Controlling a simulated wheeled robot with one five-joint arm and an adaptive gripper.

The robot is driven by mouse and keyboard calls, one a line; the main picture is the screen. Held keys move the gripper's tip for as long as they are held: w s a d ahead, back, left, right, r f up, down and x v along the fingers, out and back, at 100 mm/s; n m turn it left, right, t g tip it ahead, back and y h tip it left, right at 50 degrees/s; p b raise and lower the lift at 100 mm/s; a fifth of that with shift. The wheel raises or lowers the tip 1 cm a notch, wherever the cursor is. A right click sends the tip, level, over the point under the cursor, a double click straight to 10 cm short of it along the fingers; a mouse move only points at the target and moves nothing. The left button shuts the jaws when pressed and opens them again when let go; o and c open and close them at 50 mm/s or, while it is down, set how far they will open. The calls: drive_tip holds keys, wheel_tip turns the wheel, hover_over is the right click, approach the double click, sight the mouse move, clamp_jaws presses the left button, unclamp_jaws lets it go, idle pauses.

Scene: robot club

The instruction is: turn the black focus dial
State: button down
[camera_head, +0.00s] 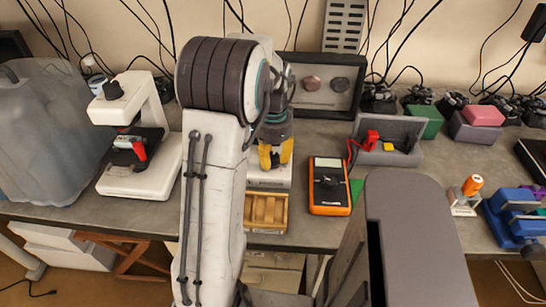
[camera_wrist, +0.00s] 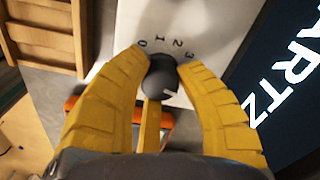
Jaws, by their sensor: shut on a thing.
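The black focus dial (camera_wrist: 160,76) sits on a pale panel (camera_wrist: 205,20) marked with the numbers 0 to 3 in an arc. A light pointer mark shows near the dial's lower right edge. My yellow gripper (camera_wrist: 165,62) is shut on the dial in the wrist view, with a finger on each side of it and a third finger below. In the head view my gripper (camera_head: 275,155) reaches down behind my arm to a white base (camera_head: 270,178). The dial is hidden there.
A wooden tray (camera_head: 266,211) lies in front of the white base. An orange meter (camera_head: 329,186) lies to its right, and a grey bin (camera_head: 386,155) stands beyond. A white microscope-like device (camera_head: 128,139) stands at left. A dark framed panel (camera_head: 321,86) stands behind.

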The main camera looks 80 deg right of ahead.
sight(273, 156)
drive_tip(key=shift+a+f, duration=0.1)
drive_tip(key=c, duration=0.8)
unclamp_jaws()
drive_tip(key=shift+r, duration=0.2)
wheel_tip(273, 156, up, 12)
drive_tip(key=shift+f, duration=0.1)
idle(0.8)
